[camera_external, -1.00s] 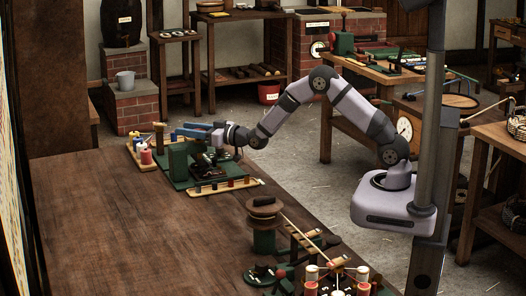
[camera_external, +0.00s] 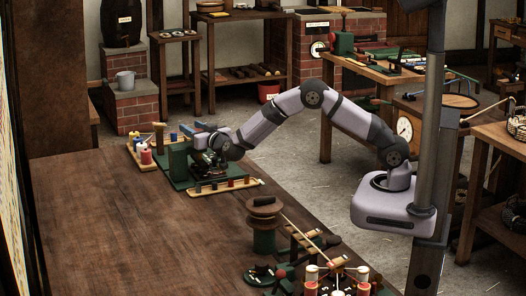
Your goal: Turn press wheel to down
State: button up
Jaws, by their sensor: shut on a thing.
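The press, a green block-shaped machine (camera_external: 180,160) on a green base, stands at the far end of the long wooden table. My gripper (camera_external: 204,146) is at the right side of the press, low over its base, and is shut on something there. The held part is small and dark, and it is mostly hidden by my wrist. I cannot make out the press wheel clearly or read which way it is turned.
A tray with spools (camera_external: 145,156) stands left of the press, and a wooden strip with coloured pegs (camera_external: 225,186) lies in front. A wooden reel on a green stand (camera_external: 263,222) and other rope tools stand nearer. The table's left part is clear.

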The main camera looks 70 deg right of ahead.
jog(key=m+g+h, duration=0.2)
jog(key=s+m+g+h, duration=0.1)
jog(key=g+h, duration=0.1)
jog(key=d+m+g+h, duration=0.1)
jog(key=m+g+h, duration=0.1)
jog(key=shift+s+d+m+b, duration=0.1)
jog(key=shift+s+m+b, duration=0.05)
jog(key=shift+m+b, duration=0.15)
jog(key=shift+s+d+r+m+g, duration=0.1)
jog(key=shift+m+g, duration=0.2)
jog(key=shift+g, duration=0.3)
jog(key=o, duration=1.1)
jog(key=shift+c, duration=0.2)
jog(key=b+v, duration=0.2)
jog(key=v, duration=0.5)
